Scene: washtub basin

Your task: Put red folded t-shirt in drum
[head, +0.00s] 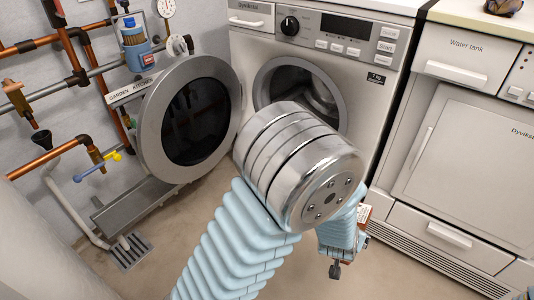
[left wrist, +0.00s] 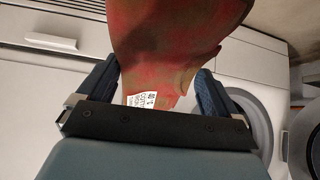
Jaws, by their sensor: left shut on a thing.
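The red folded t-shirt (left wrist: 175,40) fills the upper middle of the left wrist view, with a white printed tag at its lower end. My left gripper (left wrist: 152,92) is shut on it, a dark finger on either side. In the head view my bulky metal arm joint hides most of the gripper and shirt; a small reddish patch with white (head: 364,214) shows beside my wrist, low in front of the washer. The drum (head: 312,88) is in the front washer, its opening partly covered by my arm.
The washer's round door (head: 188,118) stands open to the left. A second machine (head: 465,150) with a water tank drawer stands at right. Copper pipes (head: 62,156) and valves line the left wall. A floor drain (head: 130,252) lies below them.

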